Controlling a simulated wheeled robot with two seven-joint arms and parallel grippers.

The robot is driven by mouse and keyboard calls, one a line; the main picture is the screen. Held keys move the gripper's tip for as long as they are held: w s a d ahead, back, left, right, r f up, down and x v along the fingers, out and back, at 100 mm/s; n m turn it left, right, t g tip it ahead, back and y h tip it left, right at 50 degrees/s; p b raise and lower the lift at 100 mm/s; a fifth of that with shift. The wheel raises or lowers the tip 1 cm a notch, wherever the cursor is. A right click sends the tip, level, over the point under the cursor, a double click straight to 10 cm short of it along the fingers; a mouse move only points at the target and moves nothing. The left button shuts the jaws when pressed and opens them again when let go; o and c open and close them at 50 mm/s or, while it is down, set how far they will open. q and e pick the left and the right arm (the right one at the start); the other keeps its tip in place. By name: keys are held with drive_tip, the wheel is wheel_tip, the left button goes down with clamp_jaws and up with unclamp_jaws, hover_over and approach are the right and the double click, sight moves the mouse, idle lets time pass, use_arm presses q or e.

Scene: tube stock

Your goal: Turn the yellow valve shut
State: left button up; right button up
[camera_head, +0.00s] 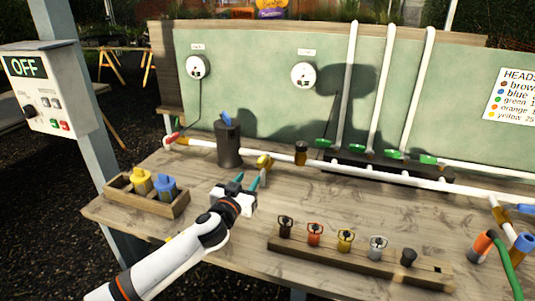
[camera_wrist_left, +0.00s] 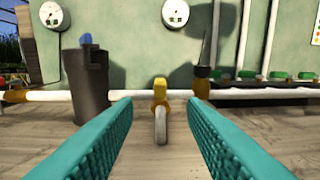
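The yellow valve (camera_head: 265,161) sits on the white pipe that runs along the back of the bench. In the left wrist view the yellow valve (camera_wrist_left: 160,90) is near the middle, and a pale grey lever end (camera_wrist_left: 161,125) points from it toward me. My left gripper (camera_head: 251,180) is in front of the valve, low over the bench. Its teal fingers are open, with the valve and its lever seen in the gap between them and nothing held. Whether the fingertips reach beside the lever is hard to tell. My right gripper is not in view.
A dark cylinder (camera_head: 229,152) with a blue top stands left of the valve, and a brown-yellow fitting (camera_head: 300,153) is on its right. A wooden box (camera_head: 120,187) holds yellow and blue pieces. A rack (camera_head: 330,255) with several coloured fittings lies at the front. A control box (camera_head: 45,85) reads OFF.

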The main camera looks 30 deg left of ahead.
sight(259, 164)
use_arm(q)
drive_tip(key=shift+w, duration=0.35)
drive_tip(key=x, duration=0.4)
drive_tip(key=shift+w+a+r+p, duration=0.1)
drive_tip(key=shift+w+r+p, duration=0.1)
drive_tip(key=shift+r+p, duration=0.15)
drive_tip(key=x, duration=0.5)
drive_tip(key=shift+f, duration=0.15)
drive_tip(key=shift+w+a, duration=0.1)
drive_tip(key=shift+w, duration=0.6)
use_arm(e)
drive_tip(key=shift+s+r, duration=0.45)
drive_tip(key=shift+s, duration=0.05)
use_arm(q)
clamp_jaws()
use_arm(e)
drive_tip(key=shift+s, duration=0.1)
